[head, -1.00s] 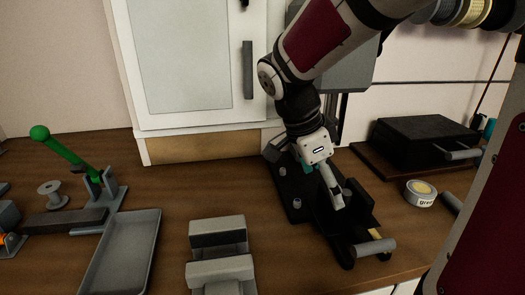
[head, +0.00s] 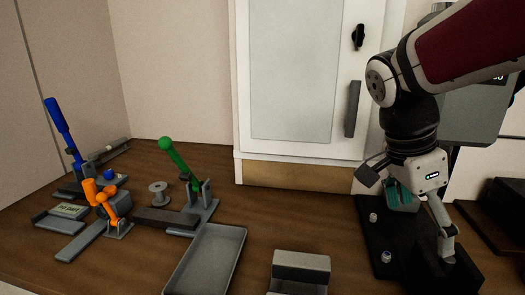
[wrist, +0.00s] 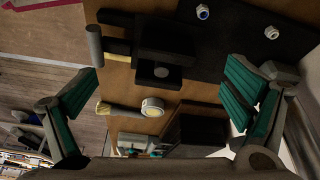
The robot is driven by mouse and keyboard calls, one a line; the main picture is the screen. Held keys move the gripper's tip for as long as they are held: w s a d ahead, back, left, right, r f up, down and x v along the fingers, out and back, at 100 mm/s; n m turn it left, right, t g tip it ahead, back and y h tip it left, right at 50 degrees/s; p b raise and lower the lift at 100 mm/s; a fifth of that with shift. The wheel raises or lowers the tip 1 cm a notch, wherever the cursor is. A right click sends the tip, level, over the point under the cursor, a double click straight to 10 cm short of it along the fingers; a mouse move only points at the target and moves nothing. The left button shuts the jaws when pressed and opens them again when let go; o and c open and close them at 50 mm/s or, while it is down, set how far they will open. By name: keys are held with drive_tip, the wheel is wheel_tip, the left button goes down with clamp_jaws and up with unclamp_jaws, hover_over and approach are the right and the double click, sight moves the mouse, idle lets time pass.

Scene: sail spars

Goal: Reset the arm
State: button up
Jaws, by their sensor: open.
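My gripper (head: 412,200) hangs at the right of the head view, fingers down, above a black base plate (head: 372,232) on the bench. In the wrist view my gripper (wrist: 160,100) shows its two teal-padded fingers wide apart with nothing between them. The black plate (wrist: 240,45) and its fixture block (wrist: 165,55) lie below, apart from the fingers. My arm comes in from the upper right, bent at the elbow.
A white cabinet (head: 292,75) stands behind the bench. A grey tray (head: 205,262), a grey block (head: 300,270), a green lever (head: 175,155), a blue lever (head: 57,120), an orange clamp (head: 105,205) and a spool (head: 158,192) stand to the left.

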drive_tip(key=s+a+r+n+t+y+p, duration=0.1)
drive_tip(key=s+a+n, duration=0.3)
drive_tip(key=n, duration=0.5)
drive_tip(key=s+a+r+n+t+y+p, duration=0.1)
drive_tip(key=s+a+n+t+y+p, duration=0.2)
drive_tip(key=s+a+n, duration=0.2)
drive_tip(key=s+n, duration=0.3)
drive_tip(key=n, duration=0.1)
drive_tip(key=shift+s+a+r+n+t, duration=0.2)
drive_tip(key=shift+a+n+t, duration=0.1)
drive_tip(key=shift+n+t, duration=0.1)
